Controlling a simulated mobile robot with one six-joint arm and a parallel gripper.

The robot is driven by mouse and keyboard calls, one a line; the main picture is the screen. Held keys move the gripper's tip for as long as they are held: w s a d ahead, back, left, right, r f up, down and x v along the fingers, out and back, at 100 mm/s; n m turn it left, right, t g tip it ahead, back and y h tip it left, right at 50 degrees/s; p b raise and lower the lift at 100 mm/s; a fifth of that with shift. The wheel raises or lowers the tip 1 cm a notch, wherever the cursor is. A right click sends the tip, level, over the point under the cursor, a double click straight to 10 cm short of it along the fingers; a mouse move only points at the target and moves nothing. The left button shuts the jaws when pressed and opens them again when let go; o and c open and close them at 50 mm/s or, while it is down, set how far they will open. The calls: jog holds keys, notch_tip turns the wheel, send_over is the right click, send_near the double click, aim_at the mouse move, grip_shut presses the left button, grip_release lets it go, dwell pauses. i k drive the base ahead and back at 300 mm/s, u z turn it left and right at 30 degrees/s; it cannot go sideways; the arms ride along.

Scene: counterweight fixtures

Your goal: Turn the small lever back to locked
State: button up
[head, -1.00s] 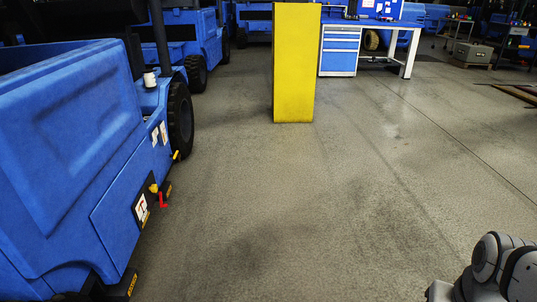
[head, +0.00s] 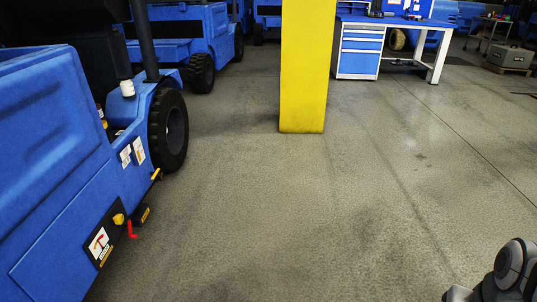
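A small red lever (head: 131,229) sticks out low on the side of the blue vehicle (head: 50,170) at the left. It looks bent, with a short foot at its lower end. Beside it are a yellow knob (head: 118,219) and a dark plate with a white label (head: 99,244) bearing a red mark. I cannot tell which of these positions is locked. My gripper is not in view; only part of my arm shows at the bottom right, well apart from the vehicle.
A yellow pillar (head: 303,70) stands ahead. A blue workbench (head: 359,48) is behind it to the right. The vehicle's black wheel (head: 170,130) and a dark block with yellow marking (head: 141,216) border the open concrete floor (head: 270,220), which is clear.

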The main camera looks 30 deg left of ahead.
aim_at(126, 222)
jog(key=z, duration=0.05)
jog(key=i, duration=1.8)
jog(key=u, duration=3.4)
jog(key=i, duration=1.5)
jog(key=z, duration=0.05)
